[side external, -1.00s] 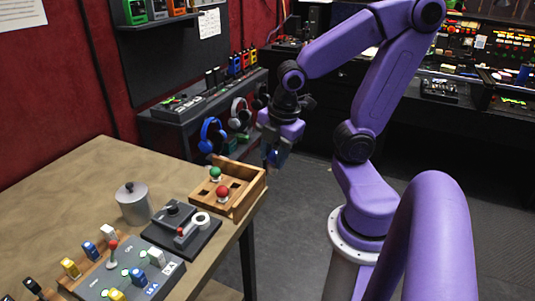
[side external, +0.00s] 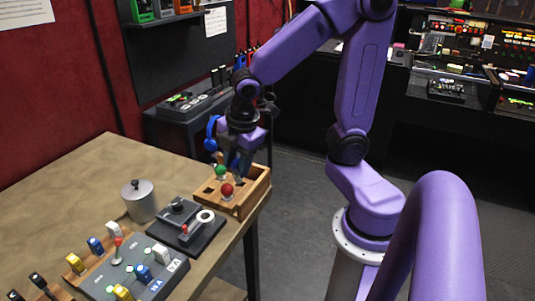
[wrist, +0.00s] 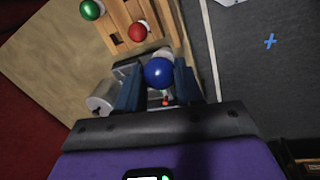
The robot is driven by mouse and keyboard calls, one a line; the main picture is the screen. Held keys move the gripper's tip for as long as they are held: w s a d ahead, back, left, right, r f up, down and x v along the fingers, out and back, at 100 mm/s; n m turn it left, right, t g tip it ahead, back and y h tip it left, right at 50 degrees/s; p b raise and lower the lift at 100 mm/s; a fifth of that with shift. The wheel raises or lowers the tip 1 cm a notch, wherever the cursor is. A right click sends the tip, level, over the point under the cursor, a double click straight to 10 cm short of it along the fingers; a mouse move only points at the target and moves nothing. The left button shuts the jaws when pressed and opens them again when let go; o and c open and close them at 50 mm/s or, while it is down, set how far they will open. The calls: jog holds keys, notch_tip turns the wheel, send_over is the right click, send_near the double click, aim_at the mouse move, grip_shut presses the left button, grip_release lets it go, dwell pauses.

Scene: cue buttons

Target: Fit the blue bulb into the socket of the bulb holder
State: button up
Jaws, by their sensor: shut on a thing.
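My gripper (side external: 240,168) is shut on the blue bulb (wrist: 159,72), which sits between the two blue fingers in the wrist view. In the side view the fingers point down over the back right part of the wooden box, and the bulb is hard to make out. The likely bulb holder is the dark base (side external: 178,235) with a red-tipped lever and a white ring socket (side external: 205,217), on the table in front of the box. The socket looks empty. In the wrist view my gripper and the bulb partly hide this base.
The wooden box (side external: 261,193) at the table edge holds a green bulb (side external: 221,171) and a red bulb (side external: 227,189). A metal pot (side external: 139,203) stands left of the dark base. A switch panel (side external: 166,277) lies nearer. The table's back left is clear.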

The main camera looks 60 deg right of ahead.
jog(key=shift+w+a+f, duration=1.6)
jog(key=shift+a+f, duration=0.1)
jog(key=shift+f, duration=0.1)
jog(key=shift+w+a+f, duration=1.6)
jog(key=shift+a+f, duration=0.1)
jog(key=shift+f, duration=0.05)
jog(key=shift+f, duration=1.6)
dwell(0.9)
jog(key=o, duration=1.3)
jog(key=shift+c, duration=0.2)
jog(key=shift+r, duration=0.1)
notch_tip(320, 180, up, 7)
dwell(0.4)
